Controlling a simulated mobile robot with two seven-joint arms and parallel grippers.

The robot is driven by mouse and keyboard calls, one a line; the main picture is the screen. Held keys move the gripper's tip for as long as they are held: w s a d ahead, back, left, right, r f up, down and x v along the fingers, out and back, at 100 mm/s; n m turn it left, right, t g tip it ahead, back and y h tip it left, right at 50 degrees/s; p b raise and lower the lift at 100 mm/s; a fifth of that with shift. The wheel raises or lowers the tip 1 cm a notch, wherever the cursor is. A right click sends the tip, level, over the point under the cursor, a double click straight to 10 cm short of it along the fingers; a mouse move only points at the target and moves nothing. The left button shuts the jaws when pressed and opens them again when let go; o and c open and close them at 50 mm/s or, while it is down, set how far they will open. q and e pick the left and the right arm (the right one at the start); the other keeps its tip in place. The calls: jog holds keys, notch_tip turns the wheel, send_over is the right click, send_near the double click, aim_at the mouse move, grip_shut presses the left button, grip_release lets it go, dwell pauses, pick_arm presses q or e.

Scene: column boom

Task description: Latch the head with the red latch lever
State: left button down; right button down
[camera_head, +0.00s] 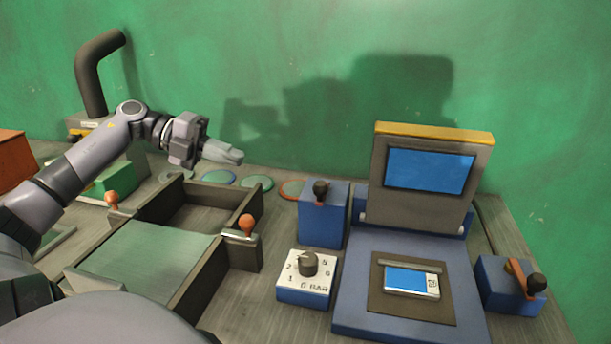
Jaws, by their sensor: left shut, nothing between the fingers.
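The head (378,200) is a grey hinged plate with a yellow top edge and a blue panel. It stands tilted up at the back of a blue base (350,315). A recess in the base holds a flat blue and white piece (408,281). The red latch lever (515,269) has a black knob and sits on a small blue block at the right of the base. It is apart from the raised head. My left gripper (238,156) is shut and empty, above the back of the table, well left of the head and the lever. My right gripper is not in view.
A dial box (290,294) and a blue block with a black-knobbed lever (322,222) stand left of the base. A dark-walled frame (205,275) with orange-knobbed clamps lies further left. Coloured discs (257,182) lie behind it. A green wall closes the back.

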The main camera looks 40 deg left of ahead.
pick_arm(q)
jog(key=shift+s, duration=0.15)
jog(key=shift+d, duration=0.1)
jog(key=b, duration=0.1)
send_near(323, 186)
jog(key=w+f, duration=0.1)
jog(key=f, duration=0.1)
jog(key=shift+r+x, duration=0.15)
jog(key=shift+x, duration=0.85)
jog(key=shift+r+x, duration=0.1)
jog(key=shift+x, duration=0.9)
jog(key=shift+w, duration=0.15)
